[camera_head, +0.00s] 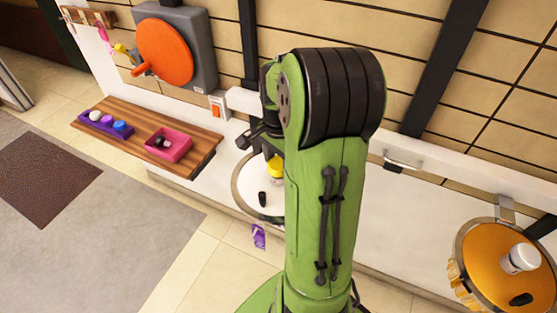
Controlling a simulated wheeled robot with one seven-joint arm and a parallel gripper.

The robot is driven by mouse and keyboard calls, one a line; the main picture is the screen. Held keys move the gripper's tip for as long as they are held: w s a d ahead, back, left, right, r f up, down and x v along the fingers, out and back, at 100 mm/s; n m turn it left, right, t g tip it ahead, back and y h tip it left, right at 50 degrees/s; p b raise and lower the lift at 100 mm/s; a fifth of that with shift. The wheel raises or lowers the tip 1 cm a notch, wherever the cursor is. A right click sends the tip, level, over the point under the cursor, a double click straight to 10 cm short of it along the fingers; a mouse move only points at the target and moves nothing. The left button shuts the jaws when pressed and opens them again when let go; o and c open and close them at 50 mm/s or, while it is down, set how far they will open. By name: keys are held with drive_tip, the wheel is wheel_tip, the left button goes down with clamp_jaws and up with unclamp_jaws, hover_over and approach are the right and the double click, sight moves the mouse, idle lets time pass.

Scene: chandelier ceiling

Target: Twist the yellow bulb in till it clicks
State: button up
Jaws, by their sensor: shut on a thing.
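The yellow bulb (276,169) shows just below my gripper (262,141), with a pale part above the yellow. My dark gripper is shut on it, though my green arm hides much of the grip. A small black piece (262,198) stands on that plate, left of and below the bulb. I cannot tell whether the bulb touches a socket.
A wooden shelf (135,122) at left bears a purple tray (92,125) of balls and a pink box (181,140). A grey box with an orange disc (165,52) is behind. An orange round plate (478,258) with a white bulb (520,258) is at right. A purple item (258,237) lies on the floor.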

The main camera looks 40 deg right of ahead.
idle(0.4)
drive_tip(key=o, duration=1.3)
drive_tip(key=shift+o, duration=0.2)
wheel_tip(320, 180, up, 8)
drive_tip(key=p, duration=0.6)
drive_tip(key=shift+f+p, duration=0.1)
drive_tip(key=shift+p, duration=0.2)
drive_tip(key=shift+f, duration=0.1)
